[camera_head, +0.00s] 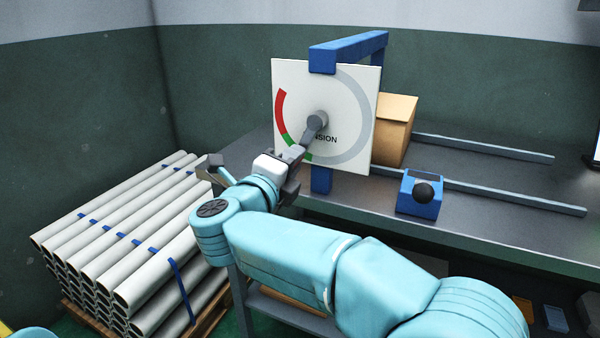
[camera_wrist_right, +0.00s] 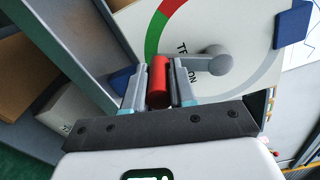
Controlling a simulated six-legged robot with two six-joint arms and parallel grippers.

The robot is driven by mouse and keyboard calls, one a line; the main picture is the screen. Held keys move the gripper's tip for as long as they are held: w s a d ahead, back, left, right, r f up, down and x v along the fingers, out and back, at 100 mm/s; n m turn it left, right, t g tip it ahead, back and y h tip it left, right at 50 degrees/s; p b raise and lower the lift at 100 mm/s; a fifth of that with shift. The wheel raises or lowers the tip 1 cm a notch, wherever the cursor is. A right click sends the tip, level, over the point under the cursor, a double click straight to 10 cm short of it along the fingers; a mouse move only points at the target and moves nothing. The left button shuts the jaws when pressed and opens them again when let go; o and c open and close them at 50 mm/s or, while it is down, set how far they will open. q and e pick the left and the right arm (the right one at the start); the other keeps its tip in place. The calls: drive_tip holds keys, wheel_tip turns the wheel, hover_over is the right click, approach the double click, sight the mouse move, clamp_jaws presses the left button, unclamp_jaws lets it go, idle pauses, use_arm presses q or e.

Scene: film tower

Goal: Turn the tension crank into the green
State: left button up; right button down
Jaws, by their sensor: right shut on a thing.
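The white tension dial (camera_head: 350,85) stands upright, with a red band, a short green band (camera_head: 286,138) and a grey band around its edge. The grey crank (camera_head: 317,122) sits at its centre, its arm slanting down and left toward the green band. My right gripper (camera_head: 292,158) is at the crank's outer end and covers part of the green band. In the right wrist view, its fingers (camera_wrist_right: 158,85) are shut on the crank's red handle (camera_wrist_right: 158,75). The grey crank (camera_wrist_right: 215,60) and green band (camera_wrist_right: 154,35) show behind it. My left gripper is not in view.
A blue frame (camera_head: 350,50) holds the dial on the dark workbench (camera_head: 480,235). A cardboard box (camera_head: 395,130) stands behind it. Stacked pale tubes (camera_head: 130,235) stand at left.

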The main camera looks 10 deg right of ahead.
drive_tip(key=shift+w+a+r+m, duration=0.35)
drive_tip(key=shift+a+r+m, duration=0.1)
drive_tip(key=shift+m, duration=0.45)
drive_tip(key=c, duration=0.9)
unclamp_jaws()
drive_tip(key=shift+f, duration=0.1)
